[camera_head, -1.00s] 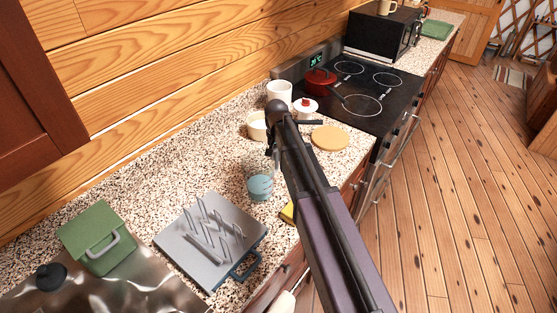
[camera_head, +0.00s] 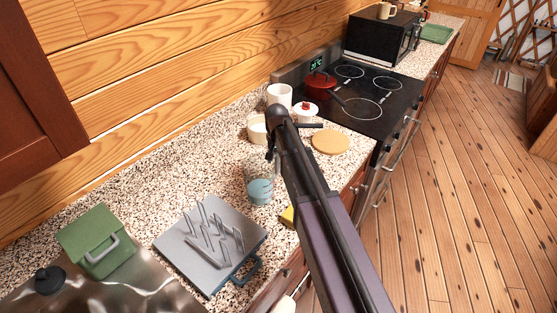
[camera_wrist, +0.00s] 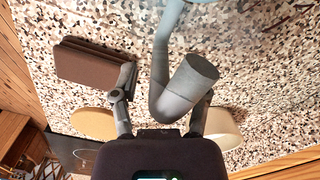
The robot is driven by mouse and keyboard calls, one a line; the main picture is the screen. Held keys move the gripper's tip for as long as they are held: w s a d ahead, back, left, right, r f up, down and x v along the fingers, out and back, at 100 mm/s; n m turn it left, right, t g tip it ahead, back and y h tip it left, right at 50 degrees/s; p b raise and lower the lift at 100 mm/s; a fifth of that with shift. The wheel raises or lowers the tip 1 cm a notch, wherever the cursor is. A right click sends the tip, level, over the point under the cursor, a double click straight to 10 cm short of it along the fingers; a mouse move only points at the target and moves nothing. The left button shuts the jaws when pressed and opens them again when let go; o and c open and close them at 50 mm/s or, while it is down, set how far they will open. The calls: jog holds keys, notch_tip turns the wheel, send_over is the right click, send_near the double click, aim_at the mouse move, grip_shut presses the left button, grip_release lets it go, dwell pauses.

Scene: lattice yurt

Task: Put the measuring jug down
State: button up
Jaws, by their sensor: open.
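The measuring jug (camera_head: 260,191) is clear with a blue lower part. It appears to stand upright on the speckled counter (camera_head: 150,178), left of my arm in the head view. In the wrist view its thick grey handle (camera_wrist: 176,100) lies between my spread fingers. My gripper (camera_wrist: 163,98) is open around the handle, with a gap to the fingers on both sides. Most of the jug's body is out of the wrist view, and my arm hides part of the gripper in the head view.
A grey rack (camera_head: 212,245) stands in front of the jug, with a yellow block (camera_head: 288,215) to its right. Counter left of the jug is clear.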

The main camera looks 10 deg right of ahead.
jog(key=shift+r, duration=0.2)
notch_tip(320, 180, up, 12)
jog(key=p, duration=1.2)
jog(key=shift+w+f, duration=0.15)
dwell(0.4)
jog(key=shift+s+d, duration=0.1)
jog(key=shift+s, duration=0.1)
jog(key=s+d+n, duration=0.1)
jog(key=s+d, duration=0.2)
jog(key=s, duration=0.7)
jog(key=s+d+n, duration=0.2)
jog(key=s+d, duration=0.2)
jog(key=s, duration=0.6)
jog(key=shift+s+d+n, duration=0.15)
jog(key=shift+s+n, duration=0.15)
jog(key=shift+s, duration=0.05)
jog(key=shift+c, duration=0.2)
notch_tip(320, 180, down, 12)
jog(key=b, duration=1.1)
jog(key=shift+b, duration=0.35)
